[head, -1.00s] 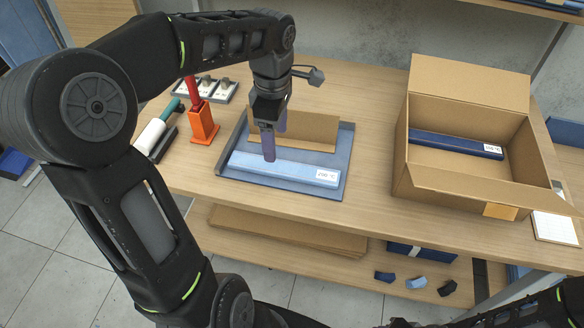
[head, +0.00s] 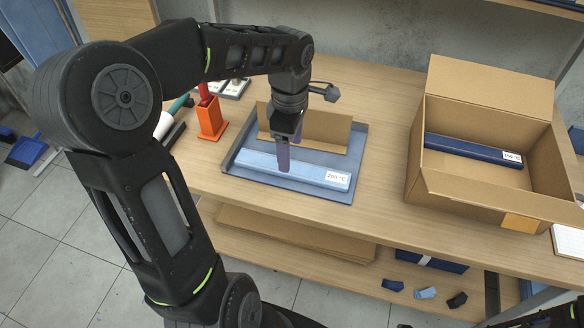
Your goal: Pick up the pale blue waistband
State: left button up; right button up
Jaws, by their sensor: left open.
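The pale blue waistband (head: 320,177) is a long flat bar with a white "200 °C" label at its right end. It lies along the front of a blue-grey tray (head: 357,140) on the wooden bench. My left gripper (head: 288,156) is open and points down at the middle of the bar. I cannot tell whether the fingertips touch the bar. My right gripper is out of view.
A cardboard divider (head: 330,131) stands in the tray, just behind my left gripper. An open cardboard box (head: 470,190) at the right holds a dark blue bar (head: 470,150). An orange holder (head: 211,120) stands left of the tray. Bare bench lies between tray and box.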

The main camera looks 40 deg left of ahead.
aim_at(292, 167)
pick_arm(q)
jog(key=shift+d+f+p, duration=0.2)
jog(key=shift+f+p, duration=0.25)
jog(key=shift+f, duration=2.15)
jog(key=c, duration=1.5)
